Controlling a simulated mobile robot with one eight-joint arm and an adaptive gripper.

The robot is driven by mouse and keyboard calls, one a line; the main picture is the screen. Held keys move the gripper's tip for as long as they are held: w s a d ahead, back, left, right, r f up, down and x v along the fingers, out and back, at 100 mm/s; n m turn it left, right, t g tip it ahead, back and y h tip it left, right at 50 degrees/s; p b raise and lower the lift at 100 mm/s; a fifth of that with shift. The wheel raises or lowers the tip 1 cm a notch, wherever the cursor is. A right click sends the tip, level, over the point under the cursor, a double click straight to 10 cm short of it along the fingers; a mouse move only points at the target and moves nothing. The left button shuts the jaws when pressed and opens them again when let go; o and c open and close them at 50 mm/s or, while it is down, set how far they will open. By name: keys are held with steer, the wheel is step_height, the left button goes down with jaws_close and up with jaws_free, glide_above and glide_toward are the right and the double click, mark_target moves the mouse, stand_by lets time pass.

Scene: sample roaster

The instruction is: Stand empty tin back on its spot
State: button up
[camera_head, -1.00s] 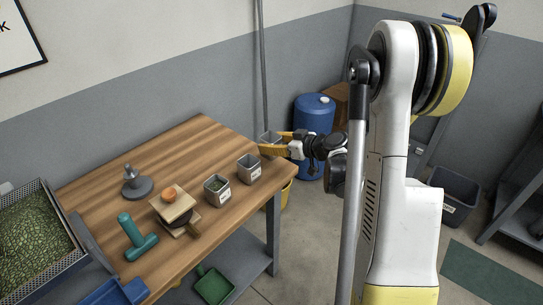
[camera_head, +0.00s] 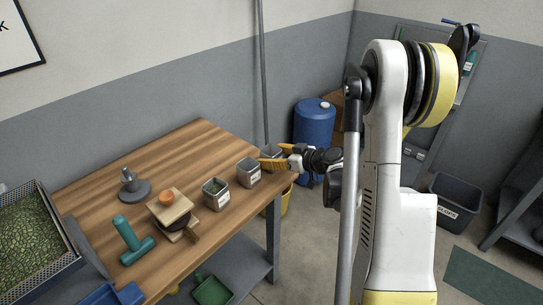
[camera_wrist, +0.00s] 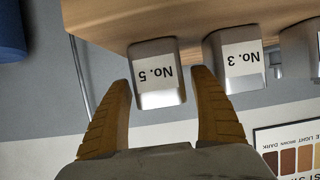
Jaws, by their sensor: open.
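A grey metal tin labelled No. 5 (camera_wrist: 157,75) is in the middle of the upside-down wrist view, upright at the wooden table's edge. In the head view this tin (camera_head: 268,151) is partly hidden behind my gripper (camera_head: 272,160), and its inside is not clear. My gripper is open, with one yellow finger on each side of the tin; in the wrist view, my gripper (camera_wrist: 157,85) shows a narrow gap at each side. The wooden table (camera_head: 195,145) carries the tins in a row.
A tin labelled No. 3 (camera_wrist: 237,62) stands close beside; it also shows in the head view (camera_head: 249,174). A tamper (camera_head: 133,188), a wooden block stack (camera_head: 172,203) and a teal tool (camera_head: 130,242) lie further left. A blue barrel (camera_head: 314,125) stands behind.

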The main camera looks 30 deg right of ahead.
steer(key=shift+r, duration=0.1)
steer(key=shift+s+d+r, duration=0.1)
steer(key=shift+s+r, duration=0.1)
steer(key=shift+r, duration=0.05)
steer(key=p+v, duration=0.4)
steer(key=v, duration=0.7)
steer(key=s+a+r+m+g+h, duration=0.1)
steer(key=s+a+r+g, duration=0.15)
steer(key=a, duration=0.45)
steer(key=s+a+r+m+g, duration=0.1)
steer(key=a+r+g, duration=0.15)
steer(key=a, duration=0.45)
steer(key=s+a+r+m+h, duration=0.1)
steer(key=s+a+r, duration=0.2)
steer(key=s, duration=0.3)
steer(key=s+a+r+m+h, duration=0.1)
steer(key=s+a+r+h, duration=0.1)
steer(key=s+a, duration=0.2)
steer(key=shift+s+a+r+h, duration=0.3)
steer(key=shift+s+a+r, duration=0.1)
steer(key=shift+s, duration=1.4)
steer(key=shift+f, duration=0.1)
